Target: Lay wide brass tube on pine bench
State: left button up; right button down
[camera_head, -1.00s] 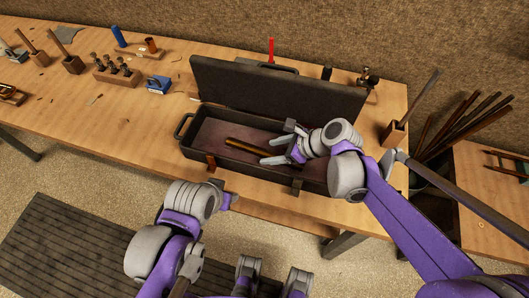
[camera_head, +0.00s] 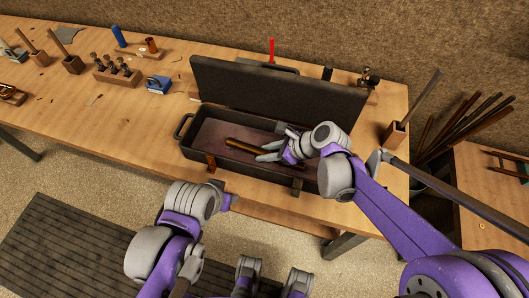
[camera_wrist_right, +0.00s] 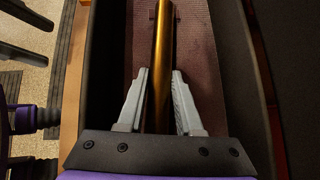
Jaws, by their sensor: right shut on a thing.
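The wide brass tube (camera_head: 242,143) lies lengthwise inside the open black case (camera_head: 186,150) on the pine bench (camera_head: 130,125). My right gripper (camera_head: 270,153) is down in the case and shut on the tube's right part. In the right wrist view the tube (camera_wrist_right: 163,35) runs between the two grey fingers of the gripper (camera_wrist_right: 161,80), and its near end passes under the gripper body. Whether the tube is clear of the case floor cannot be told. My left gripper (camera_head: 229,195) is in front of the bench, away from the tube, its fingers not clearly seen.
The case lid (camera_head: 280,92) stands open behind. A wooden block with several tools (camera_head: 118,72) and a blue block (camera_head: 158,84) sit left of the case. A file in a wooden holder (camera_head: 396,132) stands right. The bench's left front is clear.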

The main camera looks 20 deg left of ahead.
aim_at(266, 152)
jog(key=shift+r, duration=0.1)
notch_tip(266, 152, up, 10)
jog(key=shift+f+p, duration=0.15)
jog(key=shift+p, duration=0.5)
jog(key=shift+s, duration=0.1)
